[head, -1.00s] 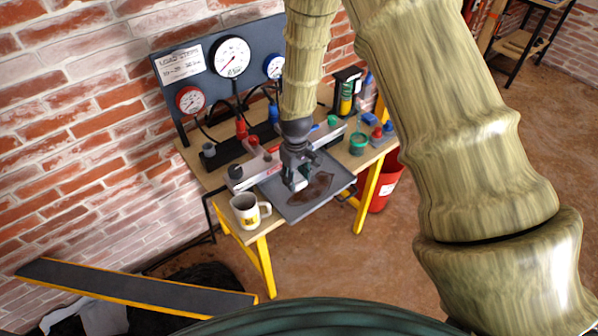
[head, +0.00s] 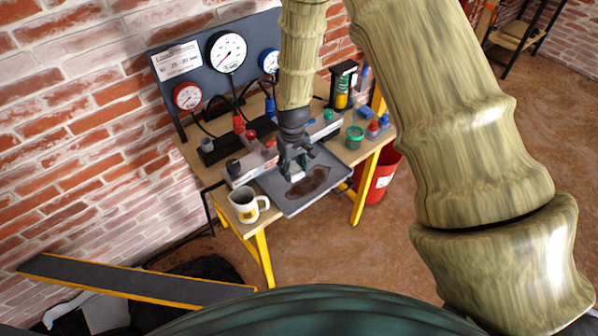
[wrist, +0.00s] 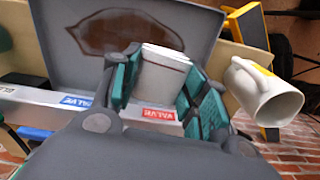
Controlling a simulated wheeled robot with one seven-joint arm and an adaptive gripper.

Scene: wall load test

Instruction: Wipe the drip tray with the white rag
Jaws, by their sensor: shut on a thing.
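The grey drip tray (head: 322,193) lies on the workbench with a dark brown stain (head: 308,182) on it. The tray (wrist: 70,15) and stain (wrist: 115,36) also show in the wrist view. My gripper (head: 292,168) is over the back part of the tray, on the wall side of the stain. In the wrist view its teal finger pads (wrist: 158,82) are shut on the white rag (wrist: 163,66), which looks like a folded block. The rag's far end overlaps the stain's edge in that view. I cannot tell whether it touches the tray.
A white mug (head: 244,206) stands left of the tray, close to the bench edge. A grey valve rail (head: 250,163) with red parts runs behind the tray. Gauges (head: 227,53) stand on a panel behind. A green jar (head: 354,137) stands to the right.

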